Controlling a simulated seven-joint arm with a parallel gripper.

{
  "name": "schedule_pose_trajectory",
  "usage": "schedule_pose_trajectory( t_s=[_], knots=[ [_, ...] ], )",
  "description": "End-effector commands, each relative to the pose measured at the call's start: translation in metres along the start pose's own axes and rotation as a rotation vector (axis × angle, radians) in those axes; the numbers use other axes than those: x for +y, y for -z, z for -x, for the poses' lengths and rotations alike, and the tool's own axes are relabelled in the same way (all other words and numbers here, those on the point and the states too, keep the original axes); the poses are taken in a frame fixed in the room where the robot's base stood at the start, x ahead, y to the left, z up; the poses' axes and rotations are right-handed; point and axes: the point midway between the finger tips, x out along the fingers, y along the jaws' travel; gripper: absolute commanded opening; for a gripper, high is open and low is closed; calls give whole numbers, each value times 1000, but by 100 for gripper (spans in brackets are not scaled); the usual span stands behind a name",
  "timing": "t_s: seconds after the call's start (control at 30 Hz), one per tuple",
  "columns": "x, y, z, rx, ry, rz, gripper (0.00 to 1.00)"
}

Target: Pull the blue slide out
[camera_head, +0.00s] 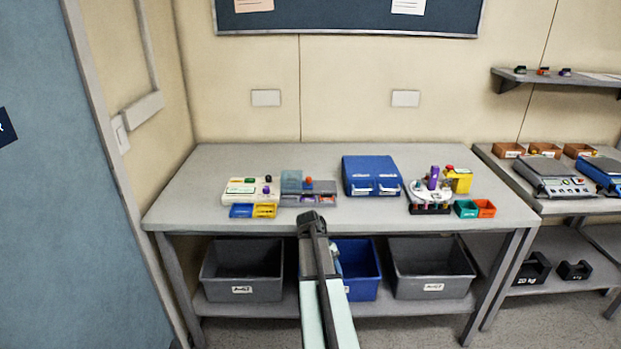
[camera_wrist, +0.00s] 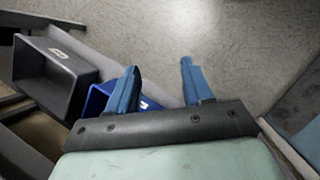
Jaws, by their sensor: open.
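My gripper (camera_wrist: 160,66) has two blue fingers spread apart in the wrist view, with nothing between them but bare floor behind. In the head view my arm rises from the bottom centre, in front of the table's front edge; the fingers cannot be made out there. A blue case (camera_head: 371,176) with two front latches or handles stands on the table at centre right. A grey device (camera_head: 320,199) with an orange knob is left of it. A cream device (camera_head: 242,190) with coloured knobs is farther left, behind a small blue tray (camera_head: 241,211). I cannot tell which part is the blue slide.
A white device (camera_head: 431,193) with a purple knob stands at the table's right. Grey bins (camera_head: 240,271) (camera_head: 433,269) and a blue bin (camera_head: 359,268) sit on the lower shelf; my arm partly covers the blue one. The back of the table (camera_head: 270,158) is clear.

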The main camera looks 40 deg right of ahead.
Motion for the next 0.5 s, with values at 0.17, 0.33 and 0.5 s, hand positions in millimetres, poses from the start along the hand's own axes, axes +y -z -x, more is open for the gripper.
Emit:
schedule_pose_trajectory(
  t_s=[0.17,0.33,0.5],
  knots=[
    [67,-33,41,-2,-12,-50,51],
    [121,-71,78,-7,-16,-89,51],
    [164,-100,111,7,-9,-100,51]
  ],
)
